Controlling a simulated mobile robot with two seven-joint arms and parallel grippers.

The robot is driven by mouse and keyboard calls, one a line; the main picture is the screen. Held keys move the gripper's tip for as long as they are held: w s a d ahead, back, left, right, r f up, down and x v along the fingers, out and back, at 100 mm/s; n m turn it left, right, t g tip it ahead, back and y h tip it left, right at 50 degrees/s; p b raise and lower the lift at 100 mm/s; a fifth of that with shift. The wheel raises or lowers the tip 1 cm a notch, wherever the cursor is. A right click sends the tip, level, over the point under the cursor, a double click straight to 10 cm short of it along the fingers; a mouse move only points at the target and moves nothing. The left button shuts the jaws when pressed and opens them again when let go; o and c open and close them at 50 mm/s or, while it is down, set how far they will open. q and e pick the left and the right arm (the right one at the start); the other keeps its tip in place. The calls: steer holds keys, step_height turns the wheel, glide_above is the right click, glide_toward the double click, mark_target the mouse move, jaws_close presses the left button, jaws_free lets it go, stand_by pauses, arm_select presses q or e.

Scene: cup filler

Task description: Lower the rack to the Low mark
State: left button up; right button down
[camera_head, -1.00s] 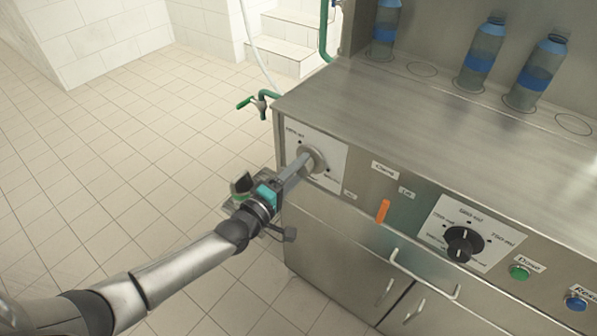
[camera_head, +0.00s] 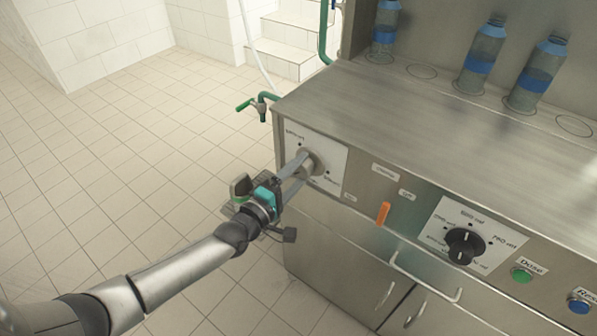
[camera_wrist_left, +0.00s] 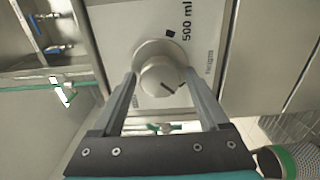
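A round grey knob (camera_head: 315,161) sits on a white label plate (camera_head: 334,164) at the left end of the steel machine's front. My left gripper (camera_head: 301,172) is at this knob, with its two fingers spread. In the left wrist view the knob (camera_wrist_left: 161,82) lies between the fingers (camera_wrist_left: 160,92), with small gaps beside its front part. A dark line on the knob points to the lower right. "500 ml" is printed on the plate; other print there is too small to read. I cannot make out a rack or a Low mark. My right gripper is not in view.
An orange lever (camera_head: 383,213), a black dial (camera_head: 464,246), a green button (camera_head: 520,275) and a blue button (camera_head: 578,306) are farther right. A handle bar (camera_head: 424,278) juts out below. Bottles (camera_head: 481,60) stand on top. Tiled floor at left is clear.

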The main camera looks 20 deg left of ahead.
arm_select(q)
steer(key=shift+o, duration=0.6)
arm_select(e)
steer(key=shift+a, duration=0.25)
arm_select(q)
steer(key=p+v, duration=0.2)
steer(key=v, duration=1.3)
steer(key=shift+s, duration=0.15)
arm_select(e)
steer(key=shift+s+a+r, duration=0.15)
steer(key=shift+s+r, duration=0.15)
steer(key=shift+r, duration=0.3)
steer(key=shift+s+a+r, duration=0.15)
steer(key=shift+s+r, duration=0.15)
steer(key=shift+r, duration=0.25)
